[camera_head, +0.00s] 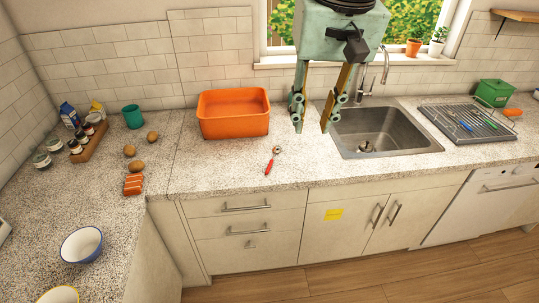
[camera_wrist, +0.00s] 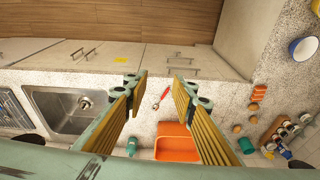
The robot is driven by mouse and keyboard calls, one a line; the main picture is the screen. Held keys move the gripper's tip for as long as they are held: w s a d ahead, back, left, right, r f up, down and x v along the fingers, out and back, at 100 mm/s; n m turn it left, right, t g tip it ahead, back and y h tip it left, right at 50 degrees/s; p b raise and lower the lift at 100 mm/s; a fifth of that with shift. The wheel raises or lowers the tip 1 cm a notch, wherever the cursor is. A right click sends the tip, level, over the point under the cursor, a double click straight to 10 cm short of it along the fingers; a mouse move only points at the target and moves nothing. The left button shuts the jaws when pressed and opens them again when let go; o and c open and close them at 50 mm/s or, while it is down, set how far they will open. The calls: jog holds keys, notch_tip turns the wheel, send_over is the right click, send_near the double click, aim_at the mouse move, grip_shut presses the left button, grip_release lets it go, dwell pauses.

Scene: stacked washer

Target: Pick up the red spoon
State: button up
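The red spoon (camera_head: 269,167) lies on the speckled counter, in front of the orange bin and left of the sink. It has a red handle pointing to the front and a silver-looking head. In the wrist view the spoon (camera_wrist: 162,96) shows between my two fingers, some way beyond them. My gripper (camera_head: 312,127) is open and empty, pointing down above the counter, to the right of the spoon in the head view. Its spread fingers also show in the wrist view (camera_wrist: 160,82). Nothing hides the spoon.
An orange bin (camera_head: 234,127) stands behind the spoon, and a sink (camera_head: 405,138) lies to the right. Brown egg-like items (camera_head: 136,166), a teal mug (camera_head: 132,117) and a jar rack (camera_head: 87,146) are at left.

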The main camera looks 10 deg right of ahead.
jog(key=w+f+m+p, duration=0.1)
jog(key=w+f, duration=0.2)
jog(key=w, duration=0.3)
jog(key=w+f+g+p, duration=0.1)
jog(key=w+f, duration=0.1)
jog(key=w, duration=0.5)
jog(key=w+f+m+p, duration=0.1)
jog(key=w+f, duration=0.2)
jog(key=w, duration=0.3)
jog(key=w+f+m+g+p, duration=0.1)
jog(key=w+f+m+p, duration=0.1)
jog(key=w+f, duration=1.2)
jog(key=shift+a+f+g+p, duration=0.25)
jog(key=shift+f+p, duration=0.3)
jog(key=shift+f, duration=0.6)
jog(key=shift+s, duration=0.1)
send_over(271, 161)
jog(key=shift+f, duration=4.35)
jog(key=shift+s+f, duration=0.1)
jog(key=shift+f, duration=2.45)
jog(key=shift+c, duration=0.3)
